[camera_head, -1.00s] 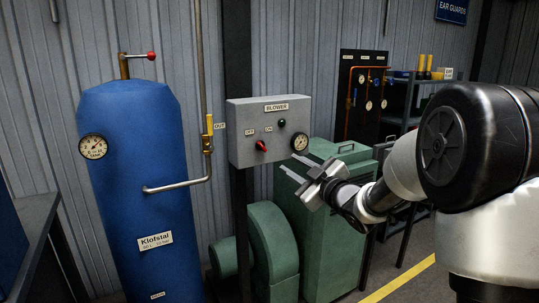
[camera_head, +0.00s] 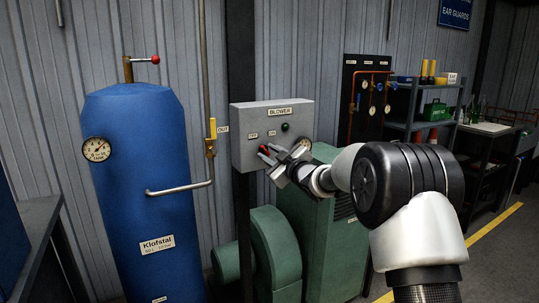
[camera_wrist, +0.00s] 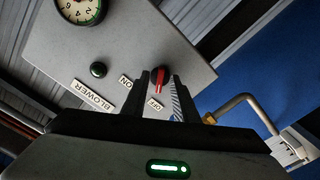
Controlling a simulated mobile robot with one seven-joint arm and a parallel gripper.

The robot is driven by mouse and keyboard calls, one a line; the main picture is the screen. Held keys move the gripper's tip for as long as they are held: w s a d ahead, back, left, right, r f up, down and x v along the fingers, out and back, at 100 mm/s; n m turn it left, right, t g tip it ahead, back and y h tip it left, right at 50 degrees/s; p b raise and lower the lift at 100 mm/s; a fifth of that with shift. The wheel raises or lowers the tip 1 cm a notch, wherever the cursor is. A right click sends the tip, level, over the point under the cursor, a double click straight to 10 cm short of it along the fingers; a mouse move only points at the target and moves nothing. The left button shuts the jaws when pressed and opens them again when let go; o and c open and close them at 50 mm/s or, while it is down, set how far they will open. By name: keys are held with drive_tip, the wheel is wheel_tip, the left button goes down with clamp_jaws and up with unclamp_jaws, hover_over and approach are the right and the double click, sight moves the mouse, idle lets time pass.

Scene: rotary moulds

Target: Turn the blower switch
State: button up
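The blower switch (camera_wrist: 160,77) is a small red knob on the front of a grey box (camera_head: 243,151), with OFF and ON labels beside it. In the head view the red knob (camera_head: 265,149) shows just at my fingertips and is partly hidden. My gripper (camera_head: 268,156) is at the box front, reaching in from the right. In the wrist view my gripper (camera_wrist: 164,82) is open, with one dark finger on each side of the knob. I cannot tell whether either finger touches it.
A dark green lamp (camera_wrist: 98,69) and a round gauge (camera_wrist: 79,8) are on the same panel. A blue tank (camera_head: 138,190) stands left, with a pipe and yellow-handled valve (camera_head: 212,130) between. A green blower housing (camera_head: 275,250) and cabinet (camera_head: 335,240) stand below.

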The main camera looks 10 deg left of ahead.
clamp_jaws()
drive_tip(key=shift+r+p, duration=0.1)
drive_tip(key=shift+p, duration=0.2)
drive_tip(key=m+p, duration=0.2)
drive_tip(key=m, duration=0.1)
drive_tip(key=m+p, duration=0.2)
drive_tip(key=m, duration=0.1)
drive_tip(key=shift+m+p, duration=0.3)
drive_tip(key=shift+p, duration=0.05)
drive_tip(key=m+p, duration=0.2)
drive_tip(key=m, duration=0.2)
drive_tip(key=shift+m, duration=0.3)
drive_tip(key=shift+m+p, duration=0.8)
drive_tip(key=shift+m, duration=1)
